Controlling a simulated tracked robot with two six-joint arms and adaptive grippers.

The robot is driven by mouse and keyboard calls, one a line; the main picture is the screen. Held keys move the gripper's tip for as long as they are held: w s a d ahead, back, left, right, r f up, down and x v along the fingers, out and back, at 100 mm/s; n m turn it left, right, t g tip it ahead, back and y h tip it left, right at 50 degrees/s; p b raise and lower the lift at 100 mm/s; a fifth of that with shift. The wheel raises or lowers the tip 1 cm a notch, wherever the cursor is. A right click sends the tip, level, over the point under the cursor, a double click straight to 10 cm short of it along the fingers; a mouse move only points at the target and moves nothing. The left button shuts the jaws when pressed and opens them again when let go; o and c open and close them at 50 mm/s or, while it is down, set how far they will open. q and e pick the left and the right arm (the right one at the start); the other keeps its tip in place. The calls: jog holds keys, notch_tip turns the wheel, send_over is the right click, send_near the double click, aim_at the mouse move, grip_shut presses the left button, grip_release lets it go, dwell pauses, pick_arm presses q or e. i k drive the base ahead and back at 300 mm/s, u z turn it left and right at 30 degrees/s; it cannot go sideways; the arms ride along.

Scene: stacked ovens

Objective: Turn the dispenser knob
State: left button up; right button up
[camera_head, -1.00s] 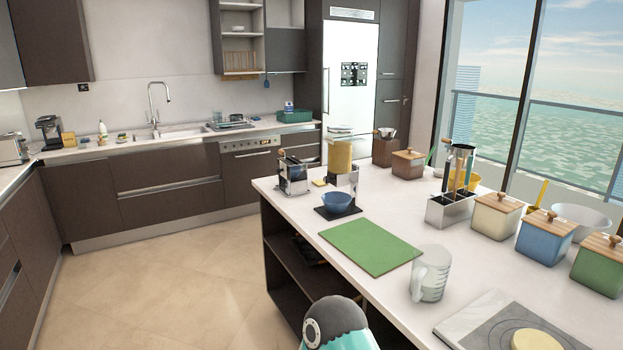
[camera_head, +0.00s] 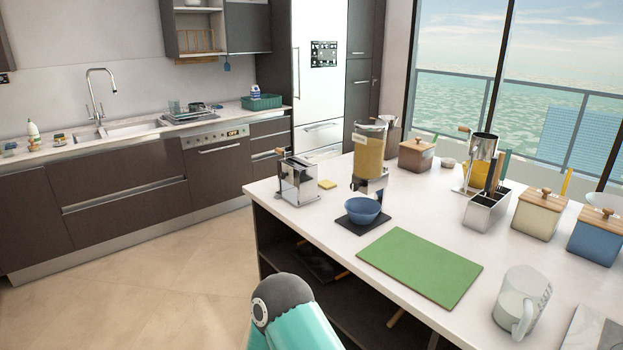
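The dispenser (camera_head: 369,152) stands on the white island counter. It has a clear container with yellow contents on a shiny metal base. Its knob is too small to make out from here. A blue bowl (camera_head: 362,210) sits on a dark mat in front of the dispenser's base. Neither of my grippers is in view. Only a teal and dark grey link of my arm shows at the bottom, short of the island.
A metal box-shaped appliance (camera_head: 299,182) stands left of the dispenser. A green cutting board (camera_head: 419,265) and a glass measuring cup (camera_head: 521,302) lie nearer on the counter. A metal utensil holder (camera_head: 487,211) and wooden-lidded canisters (camera_head: 538,216) line the right. Open floor (camera_head: 150,290) lies left of the island.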

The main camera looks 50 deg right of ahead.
aim_at(354, 187)
jog(key=i, duration=2.5)
jog(key=z, duration=2.85)
jog(key=k, duration=0.55)
jog(key=z, duration=0.15)
jog(key=i, duration=0.6)
jog(key=u, duration=0.2)
